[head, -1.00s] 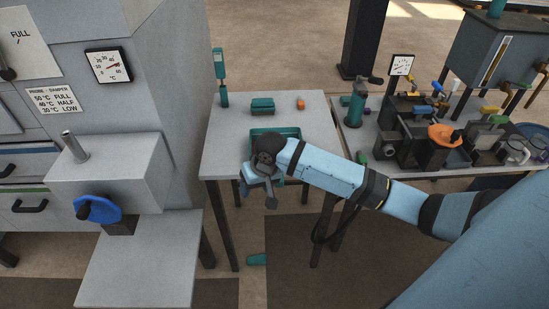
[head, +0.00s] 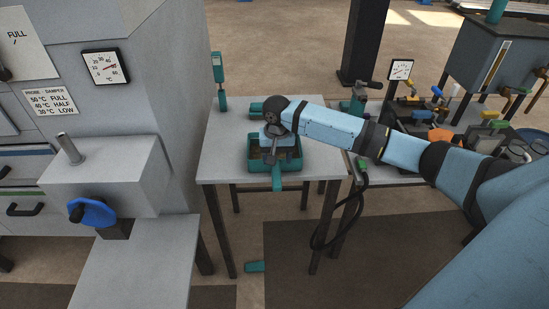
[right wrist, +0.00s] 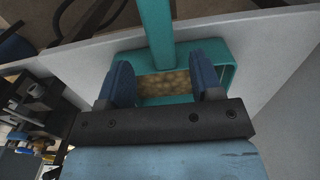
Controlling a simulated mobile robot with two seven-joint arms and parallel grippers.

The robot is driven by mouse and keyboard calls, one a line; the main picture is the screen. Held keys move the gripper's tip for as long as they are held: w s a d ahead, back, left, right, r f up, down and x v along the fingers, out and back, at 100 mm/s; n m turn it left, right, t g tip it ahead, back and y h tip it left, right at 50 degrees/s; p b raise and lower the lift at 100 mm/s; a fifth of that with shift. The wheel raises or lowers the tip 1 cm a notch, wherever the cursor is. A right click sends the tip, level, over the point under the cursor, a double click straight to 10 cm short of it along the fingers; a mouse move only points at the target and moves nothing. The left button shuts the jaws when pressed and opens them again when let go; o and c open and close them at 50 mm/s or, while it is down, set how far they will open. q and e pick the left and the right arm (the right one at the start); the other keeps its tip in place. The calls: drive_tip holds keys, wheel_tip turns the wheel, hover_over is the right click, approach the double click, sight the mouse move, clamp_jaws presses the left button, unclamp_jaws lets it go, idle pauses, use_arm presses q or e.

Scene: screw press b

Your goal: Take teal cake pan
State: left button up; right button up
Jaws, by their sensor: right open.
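The teal cake pan (head: 292,167) sits on the grey table near its front edge, with brownish contents inside. Its teal handle (head: 277,183) points towards the front edge. The pan also fills the middle of the right wrist view (right wrist: 228,68), where the handle (right wrist: 157,30) runs to the top. My right gripper (head: 278,153) is over the pan and hides part of it. In the right wrist view its two blue fingers (right wrist: 163,82) are apart, with the pan's contents showing between them. I cannot tell whether they touch the pan. My left gripper is not in view.
A teal block (head: 257,108) lies behind my arm on the grey table (head: 222,150). A teal upright tool (head: 219,80) stands at the table's back left. The grey machine with a blue handwheel (head: 92,212) is at left. A cluttered bench is at right.

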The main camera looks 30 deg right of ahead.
sight(276, 166)
drive_tip(key=f, duration=0.5)
drive_tip(key=shift+w+f, duration=0.2)
drive_tip(key=shift+f, duration=0.1)
drive_tip(key=shift+c, duration=0.4)
clamp_jaws()
